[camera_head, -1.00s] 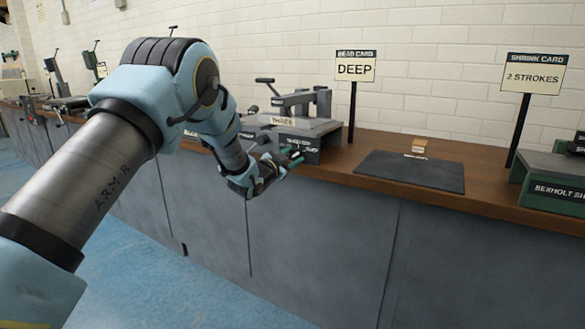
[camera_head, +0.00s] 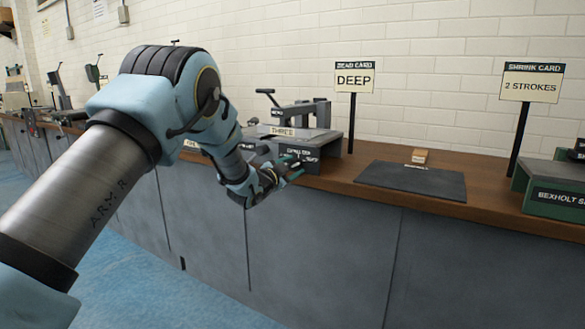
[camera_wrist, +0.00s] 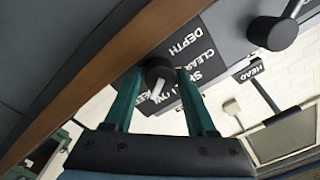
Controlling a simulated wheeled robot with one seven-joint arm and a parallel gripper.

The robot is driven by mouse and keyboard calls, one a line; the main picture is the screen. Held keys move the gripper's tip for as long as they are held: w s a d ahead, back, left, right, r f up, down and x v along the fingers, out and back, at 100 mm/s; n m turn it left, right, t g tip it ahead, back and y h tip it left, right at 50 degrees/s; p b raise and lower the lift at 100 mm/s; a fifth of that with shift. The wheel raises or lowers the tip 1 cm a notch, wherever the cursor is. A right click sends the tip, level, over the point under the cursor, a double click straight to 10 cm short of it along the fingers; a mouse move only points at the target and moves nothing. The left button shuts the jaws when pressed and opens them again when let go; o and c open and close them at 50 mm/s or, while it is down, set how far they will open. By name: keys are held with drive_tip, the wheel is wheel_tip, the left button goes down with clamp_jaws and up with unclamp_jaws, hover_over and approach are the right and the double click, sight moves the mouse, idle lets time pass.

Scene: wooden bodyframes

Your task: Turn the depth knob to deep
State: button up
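The depth knob (camera_wrist: 158,72) is round and dark with a white pointer bar, on a dark panel (camera_wrist: 192,50) with white lettering. In the wrist view the panel is turned about, and "DEPTH" and part of "SHALLOW" can be read. My gripper (camera_wrist: 160,76) has its two teal fingers on either side of the knob. The fingertips are close to its edges, and I cannot tell whether they press on it. In the head view my gripper (camera_head: 292,165) is at the front of the grey bead machine (camera_head: 310,138) and hides the knob. The bead card (camera_head: 354,78) reads "DEEP".
A dark mat (camera_head: 410,181) lies on the wooden bench top right of the machine, with a small wooden block (camera_head: 419,156) behind it. The shrink card (camera_head: 531,82) and a green machine (camera_head: 556,198) stand farther right. A dark round handle end (camera_wrist: 274,32) is near the panel.

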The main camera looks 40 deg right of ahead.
drive_tip(key=shift+o, duration=1.2)
